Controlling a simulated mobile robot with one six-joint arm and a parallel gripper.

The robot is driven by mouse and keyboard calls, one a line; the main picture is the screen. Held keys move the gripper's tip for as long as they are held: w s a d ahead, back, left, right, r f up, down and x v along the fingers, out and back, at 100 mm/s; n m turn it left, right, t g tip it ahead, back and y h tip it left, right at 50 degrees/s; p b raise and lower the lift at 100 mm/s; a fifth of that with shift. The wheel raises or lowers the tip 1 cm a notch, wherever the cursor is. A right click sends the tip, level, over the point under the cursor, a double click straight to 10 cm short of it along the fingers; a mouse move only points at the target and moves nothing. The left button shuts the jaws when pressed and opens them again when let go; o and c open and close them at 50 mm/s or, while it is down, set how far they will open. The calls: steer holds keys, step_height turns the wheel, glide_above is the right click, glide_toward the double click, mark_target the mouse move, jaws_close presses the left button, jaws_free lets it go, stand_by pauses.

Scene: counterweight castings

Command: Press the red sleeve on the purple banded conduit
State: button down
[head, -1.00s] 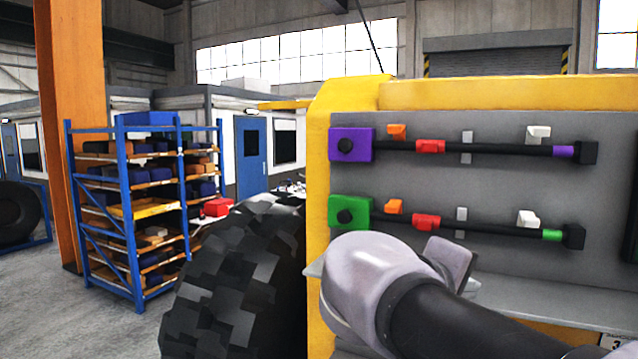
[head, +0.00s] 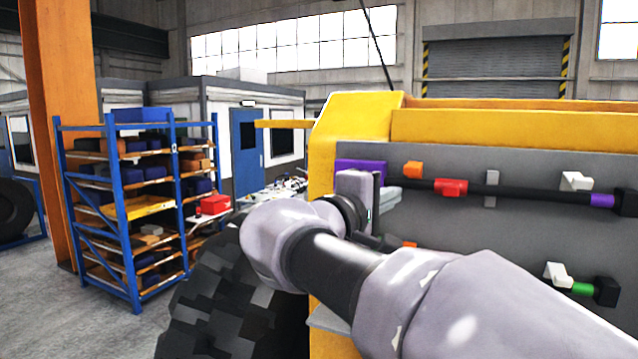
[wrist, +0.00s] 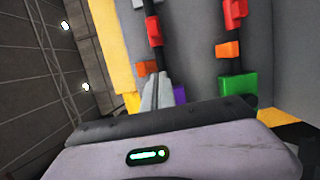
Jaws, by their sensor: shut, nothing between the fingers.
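The purple banded conduit (head: 535,194) is the upper black rod on the grey panel, with a purple band (head: 602,201) at right and a purple block (head: 360,166) at left. Its red sleeve (head: 450,188) sits right of an orange clip (head: 413,170); the sleeve also shows in the wrist view (wrist: 155,30). My gripper (head: 390,196) is shut and empty, in front of the conduit's left end, left of the sleeve. In the wrist view its fingers (wrist: 155,92) overlap the conduit beside the purple block (wrist: 180,94). Whether they touch it I cannot tell.
A lower conduit has a green block (wrist: 238,83), an orange clip (wrist: 228,48) and a red sleeve (wrist: 235,9). My arm hides much of it in the head view. White clips (head: 576,181) stand near the right ends. A large tyre (head: 225,300) and blue shelf (head: 130,210) are left.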

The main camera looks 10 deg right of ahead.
mark_target(450, 190)
steer(key=p+x, duration=0.1)
steer(key=x, duration=0.3)
steer(key=p+x, duration=0.1)
steer(key=x, duration=0.2)
steer(key=shift+w+d+r, duration=0.15)
steer(key=shift+d+r, duration=0.05)
steer(key=shift+d, duration=0.15)
steer(key=s+d+p, duration=0.1)
steer(key=s+d, duration=0.1)
steer(key=d, duration=0.1)
steer(key=shift+s, duration=0.4)
steer(key=shift+w+f, duration=0.2)
steer(key=shift+w, duration=0.1)
steer(key=s+d+b, duration=0.1)
steer(key=d, duration=0.1)
steer(key=s+d+b, duration=0.3)
steer(key=d+b, duration=0.1)
steer(key=shift+s+d+f, duration=0.15)
steer(key=shift+s+d, duration=0.05)
steer(key=shift+s, duration=0.1)
steer(key=shift+s+d+b, duration=0.1)
steer(key=shift+b, duration=0.2)
steer(key=shift+r, duration=0.2)
